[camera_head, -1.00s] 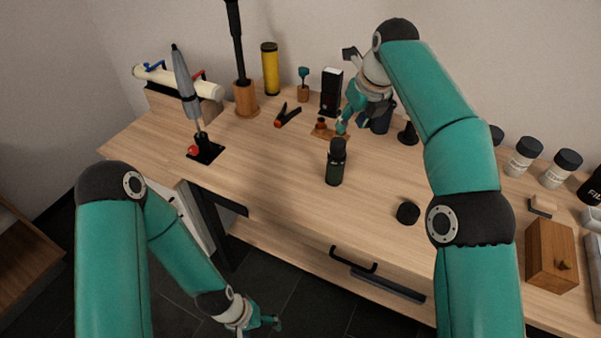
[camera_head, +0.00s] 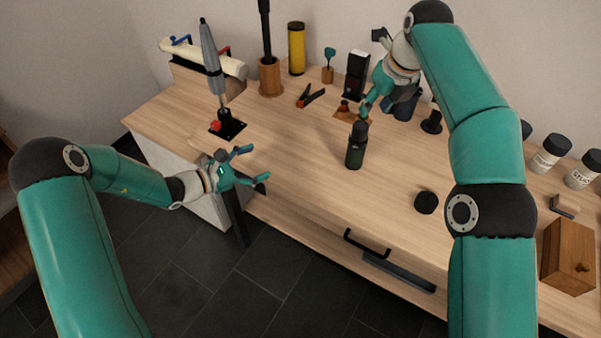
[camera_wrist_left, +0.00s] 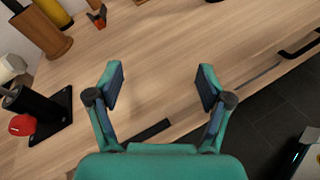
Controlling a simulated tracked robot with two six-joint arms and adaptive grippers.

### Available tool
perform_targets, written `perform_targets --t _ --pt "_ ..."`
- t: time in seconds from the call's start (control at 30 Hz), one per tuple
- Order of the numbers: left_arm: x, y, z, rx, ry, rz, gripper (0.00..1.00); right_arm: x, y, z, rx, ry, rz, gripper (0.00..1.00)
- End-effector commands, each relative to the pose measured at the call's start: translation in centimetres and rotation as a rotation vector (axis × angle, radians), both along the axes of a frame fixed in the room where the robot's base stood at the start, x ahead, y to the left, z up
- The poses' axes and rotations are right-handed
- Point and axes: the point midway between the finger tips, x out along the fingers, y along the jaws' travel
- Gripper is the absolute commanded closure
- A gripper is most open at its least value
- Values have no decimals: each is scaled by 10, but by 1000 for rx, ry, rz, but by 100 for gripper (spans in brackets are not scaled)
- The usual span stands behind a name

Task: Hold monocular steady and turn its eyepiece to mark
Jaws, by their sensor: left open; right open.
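The monocular appears to be the dark green and black cylinder (camera_head: 355,152) standing upright on the wooden table (camera_head: 300,175) in the head view. Its black upper part is narrower, and no mark on it can be made out. My left gripper (camera_head: 254,168) is open and empty at the table's front edge, left of the monocular and apart from it. In the left wrist view its spread fingers (camera_wrist_left: 161,72) have only bare tabletop between them. My right gripper (camera_head: 368,106) is open behind the monocular, close to a small wooden block; its fingers are partly hidden.
A grey tool on a black stand (camera_head: 226,126) with a red knob is left of centre. Red-black pliers (camera_head: 310,96), a yellow cylinder (camera_head: 296,50) and a black box (camera_head: 356,75) stand behind. A black round cap (camera_head: 426,202) lies right. The front-middle tabletop is clear.

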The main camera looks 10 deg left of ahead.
Motion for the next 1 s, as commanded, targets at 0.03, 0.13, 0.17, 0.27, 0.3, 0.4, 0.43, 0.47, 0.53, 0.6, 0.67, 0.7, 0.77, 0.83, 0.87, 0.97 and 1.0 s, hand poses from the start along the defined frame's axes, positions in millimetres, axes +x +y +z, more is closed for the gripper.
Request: perform_targets --t 0.03,0.13,0.17,0.27,0.3,0.4,0.43,0.47,0.53,0.6,0.67,0.7,0.77,0.83,0.87,0.97,1.0 --pt "5 -28 -3 -96 3 -30 21 0 0 0 0 0 0 58" --pt "7 -66 -5 -228 21 -83 21 0 0 0 0 0 0 58" --pt "6 -75 -6 -260 28 -96 21 0 0 0 0 0 0 58" --pt "4 -101 -8 -343 48 -136 21 0 0 0 0 0 0 58" --pt "3 -108 -8 -368 54 -147 21 0 0 0 0 0 0 58" --pt "3 -119 -9 -402 64 -163 21 0 0 0 0 0 0 58" --pt "3 -121 -9 -407 66 -166 21 0 0 0 0 0 0 58" --pt "4 -124 -9 -411 67 -168 21 0 0 0 0 0 0 58" --pt "7 -129 -9 -413 68 -171 21 0 0 0 0 0 0 58" --pt "12 -135 -9 -411 67 -171 21 0 0 0 0 0 0 58" --pt "18 -142 -9 -411 68 -172 21 0 0 0 0 0 0 58" --pt "22 -147 -9 -411 66 -172 21 0 0 0 0 0 0 58" --pt "29 -156 -9 -409 66 -172 21 0 0 0 0 0 0 58" --pt "37 -167 -9 -409 67 -173 21 0 0 0 1 -1 0 58" --pt "41 -171 -9 -410 67 -172 21 0 0 0 1 -1 0 58" --pt "54 -187 -9 -409 67 -172 21 0 0 0 0 0 0 58" --pt "59 -193 -9 -409 67 -173 21 0 0 0 0 0 0 58"
